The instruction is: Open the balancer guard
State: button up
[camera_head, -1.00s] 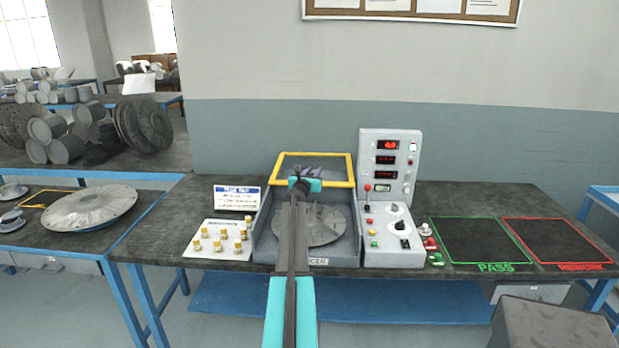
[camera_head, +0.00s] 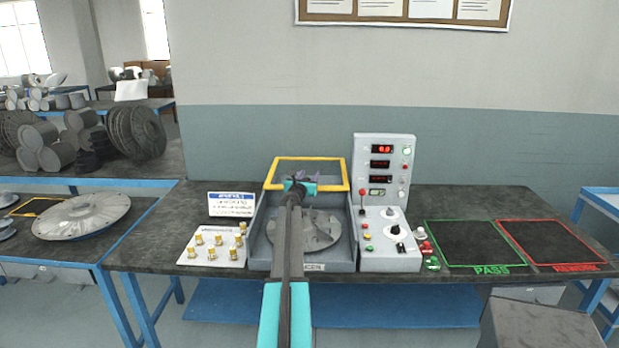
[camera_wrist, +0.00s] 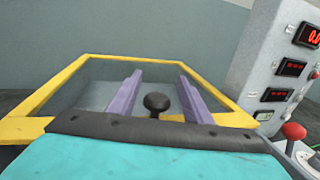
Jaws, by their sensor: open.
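The balancer guard is a yellow frame (camera_head: 347,172) around a clear panel. It stands raised at the back of the grey balancer (camera_head: 342,263), and the grey disc (camera_head: 322,234) in front of it is uncovered. In the wrist view the guard's yellow frame (camera_wrist: 150,58) fills the middle. A black round knob (camera_wrist: 157,102) shows between the purple fingers. My gripper (camera_head: 308,177) is open in front of the guard; its spread fingers (camera_wrist: 160,78) also show in the wrist view. I cannot tell whether they touch the knob or guard.
A control box (camera_head: 381,150) with red displays stands right of the balancer. A white board of brass pieces (camera_head: 215,247) and a small sign (camera_head: 232,204) are to the left. Green PASS (camera_head: 475,243) and red REWORK (camera_head: 552,243) areas are empty at right.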

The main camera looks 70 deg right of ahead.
jog(key=shift+a, duration=0.1)
jog(key=s+a+b, duration=0.1)
jog(key=a+b, duration=0.1)
jog(key=a, duration=1.1)
jog(key=shift+a, duration=0.3)
dwell(0.6)
jog(key=shift+r, duration=0.15)
